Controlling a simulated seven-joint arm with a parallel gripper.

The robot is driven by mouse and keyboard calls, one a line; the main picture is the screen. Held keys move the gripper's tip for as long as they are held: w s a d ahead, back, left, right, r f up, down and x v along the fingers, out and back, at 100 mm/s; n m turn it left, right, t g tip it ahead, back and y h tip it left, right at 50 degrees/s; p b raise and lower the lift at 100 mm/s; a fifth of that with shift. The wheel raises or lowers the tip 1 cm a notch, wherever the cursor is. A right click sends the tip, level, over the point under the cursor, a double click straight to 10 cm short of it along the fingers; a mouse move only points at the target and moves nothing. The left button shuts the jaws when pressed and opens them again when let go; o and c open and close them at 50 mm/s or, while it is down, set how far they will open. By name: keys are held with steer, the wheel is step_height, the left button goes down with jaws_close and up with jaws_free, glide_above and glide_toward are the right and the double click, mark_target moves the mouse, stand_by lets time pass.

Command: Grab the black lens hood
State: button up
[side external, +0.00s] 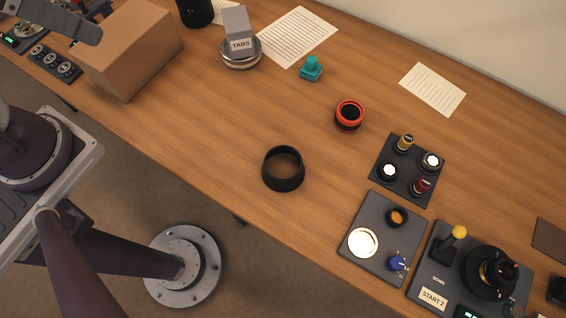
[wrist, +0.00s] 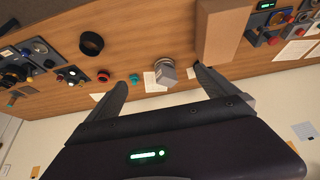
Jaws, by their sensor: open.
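The black lens hood (side external: 283,183) is a hollow black ring lying on the wooden table, near its front edge in the side view. In the wrist view the hood (wrist: 91,51) is at the upper left, well away from my fingers. My gripper (wrist: 160,79) is open, with its two dark fingers spread wide and nothing between them. It is apart from the hood. In the side view I cannot clearly make out the fingertips.
A cardboard box (side external: 135,50) stands at the table's left. A red-rimmed ring (side external: 349,115), a teal piece (side external: 311,69) and a TABS block (side external: 238,30) are behind the hood. Dark control panels (side external: 378,220) lie to the right. The table around the hood is clear.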

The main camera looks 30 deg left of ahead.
mark_target(299, 174)
steer(key=w+a+r+m+t+y, duration=0.1)
steer(key=w+a+r+t, duration=0.15)
steer(key=w+r, duration=0.5)
steer(key=w+a+r+m+t+y, duration=0.15)
steer(key=w+r+t, duration=0.25)
steer(key=w, duration=0.6)
steer(key=w+d+m+t+h, duration=0.1)
steer(key=w+d+m+h, duration=0.25)
steer(key=d+h, duration=0.2)
steer(key=w+d+m+h, duration=0.3)
steer(key=d+m+h, duration=0.1)
steer(key=d, duration=0.3)
steer(key=s+d+f+m+g+h, duration=0.4)
steer(key=s+d+g, duration=0.1)
steer(key=s+g, duration=0.2)
steer(key=s+d+f+m+g+h, duration=0.4)
steer(key=s+f+g, duration=0.1)
steer(key=s+g, duration=0.15)
steer(key=f, duration=3.1)
steer(key=shift+s+d+f, duration=0.15)
steer(key=shift+d+f, duration=0.1)
steer(key=shift+d, duration=0.1)
steer(key=x, duration=0.6)
steer(key=shift+s+d, duration=0.15)
steer(key=shift+d, duration=0.05)
steer(key=shift+d+f, duration=0.1)
steer(key=shift+d, duration=0.15)
steer(key=c, duration=1.4)
